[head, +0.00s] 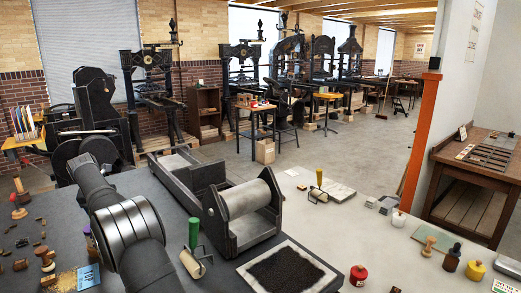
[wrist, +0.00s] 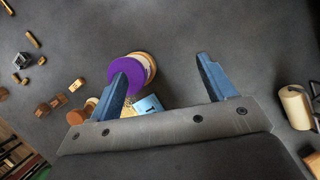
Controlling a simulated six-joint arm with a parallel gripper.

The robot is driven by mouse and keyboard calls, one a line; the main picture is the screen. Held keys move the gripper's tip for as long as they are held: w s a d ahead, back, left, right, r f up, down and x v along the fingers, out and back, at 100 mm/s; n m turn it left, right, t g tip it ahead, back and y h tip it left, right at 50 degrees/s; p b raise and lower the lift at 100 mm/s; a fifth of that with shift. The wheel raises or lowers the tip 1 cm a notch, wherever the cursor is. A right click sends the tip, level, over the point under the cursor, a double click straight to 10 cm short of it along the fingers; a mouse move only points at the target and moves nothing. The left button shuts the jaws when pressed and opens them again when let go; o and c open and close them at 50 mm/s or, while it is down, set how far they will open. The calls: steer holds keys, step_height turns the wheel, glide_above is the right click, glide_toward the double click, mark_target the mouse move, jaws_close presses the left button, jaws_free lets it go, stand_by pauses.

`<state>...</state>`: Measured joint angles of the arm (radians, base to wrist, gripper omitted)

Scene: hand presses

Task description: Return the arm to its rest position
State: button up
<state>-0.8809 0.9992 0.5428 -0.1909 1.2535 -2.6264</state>
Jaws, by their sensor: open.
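My gripper (wrist: 164,66) shows in the wrist view with its two blue fingers wide apart. Nothing is held between them. A purple-topped round wooden piece (wrist: 140,70) lies behind the left finger, partly covered by it. I cannot tell its distance from the finger. In the head view my grey arm rises from the bottom left over the dark table (head: 225,262); the fingers cannot be made out there. A bit of purple (head: 87,230) shows beside the arm.
A blue card (head: 88,277) and several small wooden pieces (head: 47,262) lie left of my arm. Bare tabletop shows ahead in the wrist view.

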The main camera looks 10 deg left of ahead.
steer(key=w+d+r+m+h, duration=0.1)
steer(key=w+d+r+m, duration=0.2)
steer(key=d, duration=1.4)
steer(key=w+d+r+m+h, duration=0.1)
steer(key=w+d+r+m, duration=0.2)
steer(key=w+d+r, duration=0.4)
steer(key=w+d+r+m+h, duration=0.2)
steer(key=w+d, duration=1)
steer(key=d, duration=1.5)
step_height(320, 180, up, 4)
steer(key=shift+w+m, duration=0.15)
steer(key=shift+m, duration=0.95)
steer(key=shift+d+r, duration=0.15)
steer(key=shift+d, duration=0.35)
